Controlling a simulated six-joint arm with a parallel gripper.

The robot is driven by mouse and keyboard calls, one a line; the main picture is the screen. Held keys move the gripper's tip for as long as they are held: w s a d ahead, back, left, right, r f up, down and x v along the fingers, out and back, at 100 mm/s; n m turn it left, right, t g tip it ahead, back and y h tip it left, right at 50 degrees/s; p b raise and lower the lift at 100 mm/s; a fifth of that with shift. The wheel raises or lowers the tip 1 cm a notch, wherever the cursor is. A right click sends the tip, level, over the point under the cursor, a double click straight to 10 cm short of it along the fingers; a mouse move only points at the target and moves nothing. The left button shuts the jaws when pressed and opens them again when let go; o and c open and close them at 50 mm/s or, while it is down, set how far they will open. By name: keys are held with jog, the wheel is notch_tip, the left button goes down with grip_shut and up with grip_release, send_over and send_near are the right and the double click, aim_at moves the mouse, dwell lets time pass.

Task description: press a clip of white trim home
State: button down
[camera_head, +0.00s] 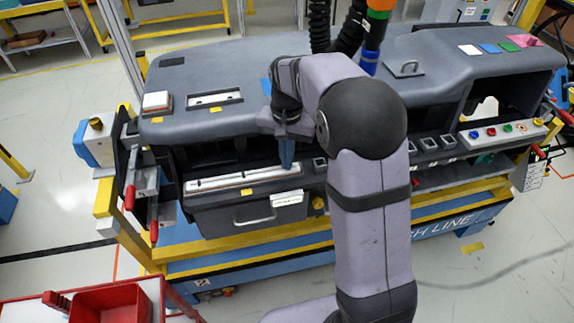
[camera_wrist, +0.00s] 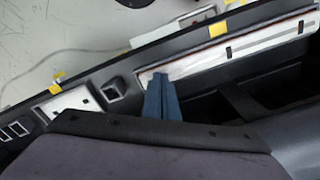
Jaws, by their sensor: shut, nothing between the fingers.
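A long white trim strip (camera_head: 235,179) lies along the front ledge of the dark dashboard module, with a thin reddish line along it. It also shows in the wrist view (camera_wrist: 250,45), running from the middle to the upper right, with small dark clip marks on it. My gripper (camera_head: 287,166) is shut and empty, its blue fingers pointing down at the strip's right end in the head view. In the wrist view the fingertips (camera_wrist: 159,76) overlap the strip's near-left end. I cannot tell whether they touch it. The strip under the fingers is hidden.
The dashboard (camera_head: 228,63) sits on a yellow and blue stand (camera_head: 250,257). Yellow tabs (camera_head: 246,192) mark the ledge. A glovebox with a handle (camera_head: 254,216) lies below the strip. Red-handled clamps (camera_head: 130,197) stand at the left. A red bin (camera_head: 105,303) is at the lower left.

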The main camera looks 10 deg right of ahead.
notch_tip(320, 180, up, 8)
jog(key=p, duration=0.7)
